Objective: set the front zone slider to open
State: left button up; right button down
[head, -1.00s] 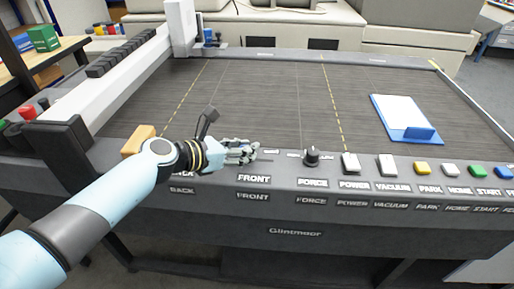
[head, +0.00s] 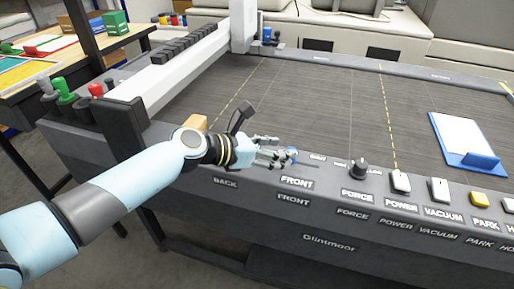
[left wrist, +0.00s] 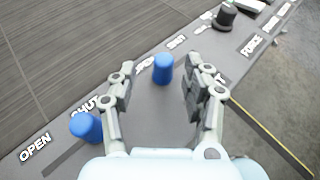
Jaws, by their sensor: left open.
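The front zone slider has a blue knob (head: 291,153) at my left fingertips, above the FRONT label (head: 297,183). In the left wrist view this blue knob (left wrist: 163,68) stands between the two fingers, with a gap on both sides. My left gripper (left wrist: 158,72) is open. It also shows low over the panel in the head view (head: 277,153). The OPEN label beside this knob is partly hidden by the left finger; a SHUT label (left wrist: 176,42) lies farther along. I cannot tell the knob's exact setting. My right gripper is not in view.
A second blue knob (left wrist: 86,127) stands just outside the left finger, near another OPEN label (left wrist: 35,148). A black FORCE knob (head: 359,168) and several push buttons lie to the right. A white gantry beam (head: 185,68) spans the bed at left. A blue clipboard (head: 482,163) lies at right.

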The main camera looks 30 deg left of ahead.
pick_arm(q)
jog(key=v, duration=0.8)
jog(key=shift+s+a, duration=0.1)
